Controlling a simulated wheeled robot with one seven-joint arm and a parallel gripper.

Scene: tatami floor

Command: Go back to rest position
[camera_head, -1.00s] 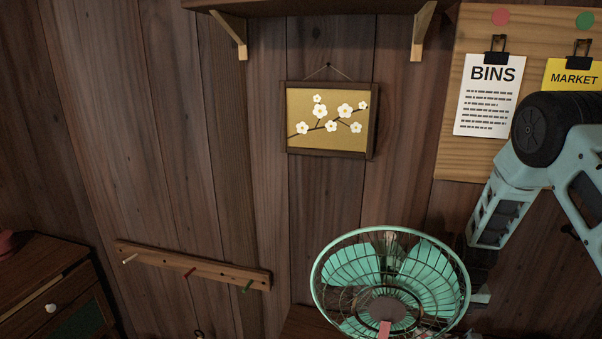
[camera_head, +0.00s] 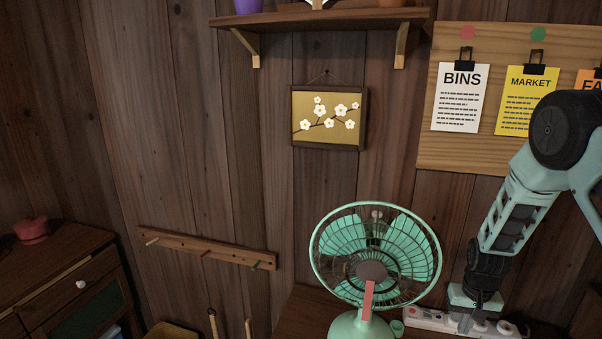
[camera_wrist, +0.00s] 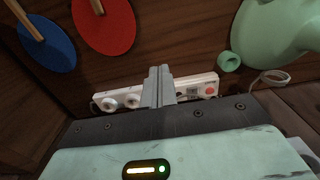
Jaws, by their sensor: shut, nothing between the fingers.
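My gripper (camera_head: 477,322) is at the lower right of the head view, pointing down beside a white power strip (camera_head: 432,319). In the wrist view its two grey fingers (camera_wrist: 158,82) are together with nothing between them. The power strip (camera_wrist: 206,88) lies just beyond the fingertips there, with a red switch at its right end. Whether the fingertips touch it I cannot tell. My arm runs up from the gripper along the right side of the head view.
A mint-green fan (camera_head: 375,260) stands left of my gripper; its base (camera_wrist: 275,30) fills the wrist view's upper right. Red (camera_wrist: 103,25) and blue discs (camera_wrist: 45,42) are at the upper left. A pinboard (camera_head: 480,150), shelf (camera_head: 320,19) and peg rail (camera_head: 205,249) are on the wall.

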